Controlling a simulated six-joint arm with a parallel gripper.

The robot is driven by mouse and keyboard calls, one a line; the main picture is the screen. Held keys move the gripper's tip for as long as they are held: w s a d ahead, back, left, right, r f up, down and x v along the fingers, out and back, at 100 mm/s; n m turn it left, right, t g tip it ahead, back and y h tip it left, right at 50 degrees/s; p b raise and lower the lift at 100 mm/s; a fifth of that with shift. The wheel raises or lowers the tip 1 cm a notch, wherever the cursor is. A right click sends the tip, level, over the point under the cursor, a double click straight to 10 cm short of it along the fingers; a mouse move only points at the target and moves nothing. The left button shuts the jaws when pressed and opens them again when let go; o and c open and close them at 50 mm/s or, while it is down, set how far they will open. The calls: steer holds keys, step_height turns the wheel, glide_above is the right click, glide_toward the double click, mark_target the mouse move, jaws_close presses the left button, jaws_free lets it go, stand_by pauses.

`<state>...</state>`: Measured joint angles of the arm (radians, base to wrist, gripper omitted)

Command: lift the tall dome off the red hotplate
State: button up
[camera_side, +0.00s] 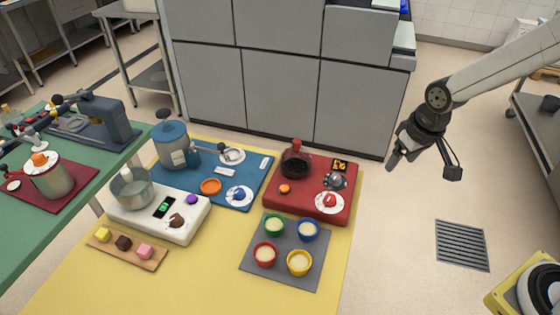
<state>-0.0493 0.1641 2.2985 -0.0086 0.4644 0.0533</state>
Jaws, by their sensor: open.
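The red hotplate (312,213) sits at the back right of the yellow table. A tall dark dome (296,164) with a red knob stands upright on its back left part. A lower grey metal dome (336,181) sits on its right side. An orange knob or ball (285,188) and a white plate with a red item (330,202) are at its front. My gripper (394,160) is open and empty, in the air right of the hotplate and apart from both domes. Its fingers are small in this view.
A grey mat (280,279) with several coloured bowls lies in front of the hotplate. A blue mat (258,190) with a blue-lidded canister (172,147) and a white scale (185,232) with a metal pot are to the left. Grey cabinets (279,92) stand behind.

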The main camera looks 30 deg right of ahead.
steer(key=w+a, duration=0.5)
steer(key=w, duration=0.7)
glide_above(297, 141)
steer(key=s, duration=0.1)
steer(key=shift+g, duration=0.3)
steer(key=shift+w+f, duration=0.2)
steer(key=shift+f, duration=1.2)
steer(key=shift+w+f, duration=0.2)
steer(key=shift+f, duration=1.15)
steer(key=shift+w+f, duration=0.2)
steer(key=shift+f, duration=1.2)
jaws_close()
